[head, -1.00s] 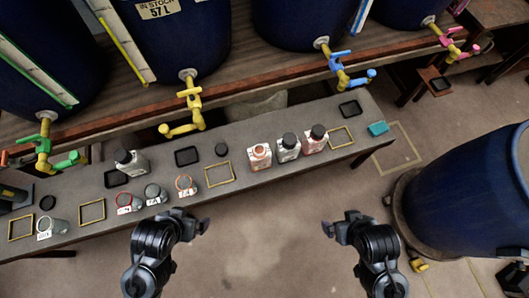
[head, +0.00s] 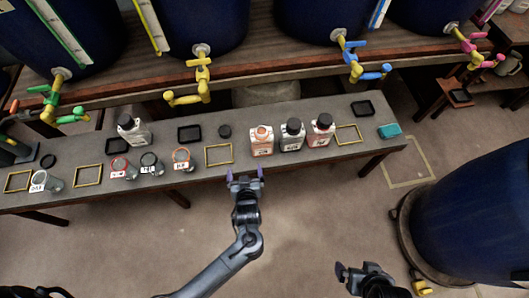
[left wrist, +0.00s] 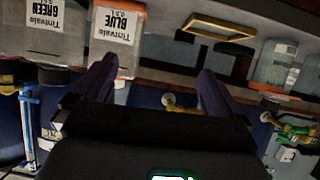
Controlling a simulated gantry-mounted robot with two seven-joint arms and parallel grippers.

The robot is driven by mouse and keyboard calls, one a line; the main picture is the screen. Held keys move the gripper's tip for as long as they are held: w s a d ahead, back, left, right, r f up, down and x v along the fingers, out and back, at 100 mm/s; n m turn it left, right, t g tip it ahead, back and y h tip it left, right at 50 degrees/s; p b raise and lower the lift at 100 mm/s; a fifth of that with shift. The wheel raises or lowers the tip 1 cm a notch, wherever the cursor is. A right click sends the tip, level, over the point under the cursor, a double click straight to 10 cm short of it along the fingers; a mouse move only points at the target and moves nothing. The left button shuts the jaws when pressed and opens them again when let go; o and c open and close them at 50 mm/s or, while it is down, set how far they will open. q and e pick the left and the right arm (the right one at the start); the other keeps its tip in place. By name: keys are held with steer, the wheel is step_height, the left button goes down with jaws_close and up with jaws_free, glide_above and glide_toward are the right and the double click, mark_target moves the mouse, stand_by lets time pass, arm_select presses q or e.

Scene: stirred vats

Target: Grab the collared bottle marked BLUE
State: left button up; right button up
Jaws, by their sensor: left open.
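The bottle marked BLUE (head: 262,142) stands upright on the grey bench in the head view, with an orange-red ring at its top. Its label shows upside down in the left wrist view (left wrist: 116,26). The bottle marked GREEN (left wrist: 45,22) is beside it, black-capped in the head view (head: 292,136). My left gripper (head: 245,173) is open and empty at the bench's front edge, in front of and slightly left of the BLUE bottle. Its fingers also show in the left wrist view (left wrist: 155,85). My right gripper (head: 342,272) is low in the head view, its jaws unclear.
A third black-capped bottle (head: 321,132) stands right of GREEN. An empty yellow frame (head: 219,155) lies left of BLUE. Several small jars stand farther left, one of them red-ringed (head: 182,159). Blue vats with taps stand behind, and another large vat (head: 480,210) stands at right.

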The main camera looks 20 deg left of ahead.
mark_target(263, 145)
arm_select(q)
steer(key=w+d+t+b, duration=0.1)
steer(key=w+b, duration=0.1)
steer(key=w+d+y+b, duration=0.1)
steer(key=w+d+b, duration=0.1)
steer(key=w, duration=0.1)
steer(key=w+d+t+y+b, duration=0.1)
steer(key=w, duration=0.2)
steer(key=shift+d+f+t+b, duration=0.25)
steer(key=shift+d+t+b, duration=0.05)
steer(key=shift+d+b, duration=0.1)
steer(key=b+x, duration=0.2)
steer(key=x, duration=0.2)
steer(key=shift+w+r, duration=0.15)
steer(key=shift+w, duration=0.1)
steer(key=shift+w+a, duration=0.35)
steer(key=shift+w, duration=0.1)
steer(key=shift+w+a+f+b, duration=0.2)
steer(key=shift+w+b, duration=0.1)
steer(key=shift+b, duration=0.15)
steer(key=b+x, duration=0.2)
steer(key=x, duration=0.2)
steer(key=shift+w+a+r, duration=0.15)
steer(key=shift+w, duration=0.15)
steer(key=shift+s, duration=0.1)
arm_select(e)
step_height(263, 145, down, 13)
steer(key=shift+a, duration=0.15)
steer(key=shift+f, duration=0.1)
